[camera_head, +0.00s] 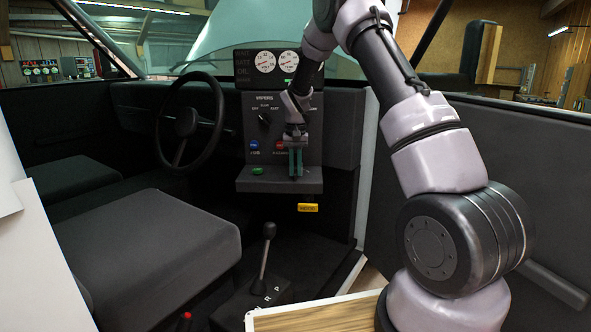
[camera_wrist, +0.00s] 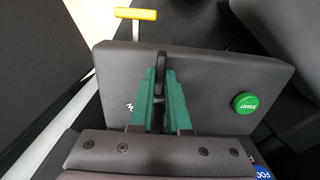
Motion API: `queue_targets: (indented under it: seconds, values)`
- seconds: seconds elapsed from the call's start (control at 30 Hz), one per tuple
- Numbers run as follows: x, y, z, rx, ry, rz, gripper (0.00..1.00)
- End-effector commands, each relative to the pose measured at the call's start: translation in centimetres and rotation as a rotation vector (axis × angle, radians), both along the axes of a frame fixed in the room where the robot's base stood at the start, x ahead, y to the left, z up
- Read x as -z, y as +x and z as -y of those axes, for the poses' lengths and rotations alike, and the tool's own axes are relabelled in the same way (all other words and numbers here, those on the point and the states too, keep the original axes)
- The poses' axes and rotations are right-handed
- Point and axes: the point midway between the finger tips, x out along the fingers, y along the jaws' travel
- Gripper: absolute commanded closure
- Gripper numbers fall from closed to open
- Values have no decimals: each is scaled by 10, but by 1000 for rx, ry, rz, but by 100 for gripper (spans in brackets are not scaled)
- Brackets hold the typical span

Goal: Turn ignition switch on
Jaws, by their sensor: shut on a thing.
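My gripper (camera_head: 295,172) points down at the small dark shelf (camera_head: 251,185) below the dash panel. In the wrist view its two green fingers (camera_wrist: 160,88) are close together over the shelf (camera_wrist: 215,78). They are shut on a narrow dark piece, which I take to be the ignition switch (camera_wrist: 158,62). The fingers cover most of it, so I cannot read its exact angle. A white label, partly hidden, shows on the shelf beside the left finger. The green START button (camera_head: 257,171) sits on the same shelf; it also shows in the wrist view (camera_wrist: 246,103).
A yellow hood handle (camera_head: 308,208) hangs just below the shelf. Blue (camera_head: 254,145) and red (camera_head: 281,146) buttons and a wiper knob (camera_head: 264,118) are on the panel above. The steering wheel (camera_head: 187,122) is left; the gear lever (camera_head: 268,232) stands below.

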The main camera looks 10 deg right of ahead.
Motion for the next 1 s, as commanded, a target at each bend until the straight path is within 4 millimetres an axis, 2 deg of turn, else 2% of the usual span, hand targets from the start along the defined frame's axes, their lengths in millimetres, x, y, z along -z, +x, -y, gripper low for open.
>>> queue_targets:
  seconds: [0.57,1.0]
  values:
    - [-1,1,-1,17,0,2,100]
    - [-1,4,-8,176,0,1,100]
